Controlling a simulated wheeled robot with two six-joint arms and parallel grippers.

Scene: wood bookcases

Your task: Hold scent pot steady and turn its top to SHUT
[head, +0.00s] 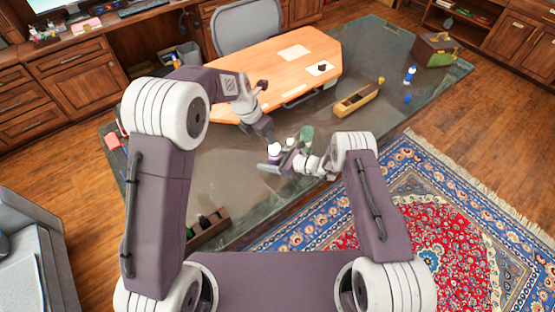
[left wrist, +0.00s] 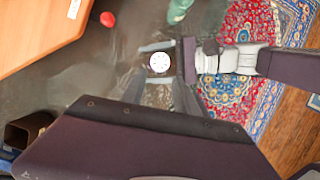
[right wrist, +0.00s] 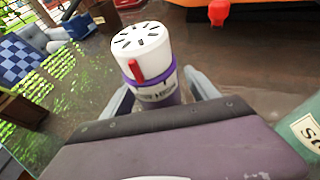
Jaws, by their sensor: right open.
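The scent pot has a white slotted top (right wrist: 142,40) with a red tab on its side, and a purple base (right wrist: 158,88) with small markings I cannot read. It stands upright on the grey glass surface. In the head view the pot (head: 274,150) is in front of the wooden raised desk. My right gripper (right wrist: 160,98) is open, with its fingers on either side of the purple base; contact is unclear. My left gripper (left wrist: 160,92) is above the pot, its fingers apart and pointing down towards the white top (left wrist: 159,62), with nothing between them.
A green container (head: 307,134) stands close by on the right; it also shows in the right wrist view (right wrist: 304,124). A small red object (left wrist: 107,19) is near the desk edge.

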